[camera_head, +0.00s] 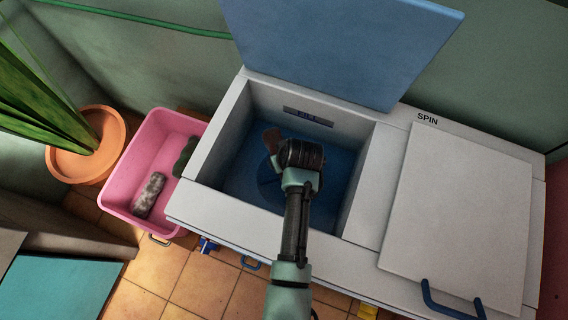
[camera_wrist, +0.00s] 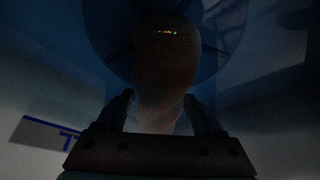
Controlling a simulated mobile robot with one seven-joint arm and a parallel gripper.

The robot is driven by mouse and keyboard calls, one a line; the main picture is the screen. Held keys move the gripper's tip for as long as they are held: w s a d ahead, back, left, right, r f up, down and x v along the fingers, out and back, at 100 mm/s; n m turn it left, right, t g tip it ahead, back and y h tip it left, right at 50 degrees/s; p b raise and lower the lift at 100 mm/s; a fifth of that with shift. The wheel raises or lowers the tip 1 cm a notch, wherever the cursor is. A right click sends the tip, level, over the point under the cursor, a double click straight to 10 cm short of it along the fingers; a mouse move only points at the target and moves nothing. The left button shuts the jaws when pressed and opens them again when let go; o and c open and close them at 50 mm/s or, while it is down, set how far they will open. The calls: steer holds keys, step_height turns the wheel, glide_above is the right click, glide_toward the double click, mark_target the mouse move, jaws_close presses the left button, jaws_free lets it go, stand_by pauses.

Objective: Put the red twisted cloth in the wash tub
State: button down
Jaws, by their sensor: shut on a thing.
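The wash tub (camera_head: 232,176) is the open blue-floored well on the left of the white washing machine. My gripper (camera_head: 278,150) reaches down inside it. A dull reddish-brown piece, seemingly the red twisted cloth (camera_head: 271,138), shows at the gripper's far left side. In the dark wrist view, my gripper (camera_wrist: 162,108) is shut on this rounded, faintly reddish cloth (camera_wrist: 165,65), held over the round blue disc (camera_wrist: 222,50) of the tub floor. I cannot tell whether the cloth touches the floor.
The blue lid (camera_head: 345,45) stands raised behind the tub. The spin side's white lid (camera_head: 460,210) is closed. A pink basin (camera_head: 122,187) on the left holds a grey speckled roll (camera_head: 150,195) and a dark green item (camera_head: 186,155). A potted plant (camera_head: 85,150) stands farther left.

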steer(key=shift+w+f+b, duration=0.1)
steer(key=shift+f+b, duration=0.4)
steer(key=shift+f, duration=1.7)
steer(key=shift+f, duration=0.2)
steer(key=shift+c, duration=0.2)
jaws_free()
steer(key=shift+r, duration=0.1)
steer(key=shift+r, duration=0.2)
steer(key=p+v, duration=0.3)
steer(key=v, duration=0.8)
steer(key=shift+s+d+r, duration=0.1)
steer(key=shift+s+r, duration=0.2)
steer(key=shift+r, duration=0.1)
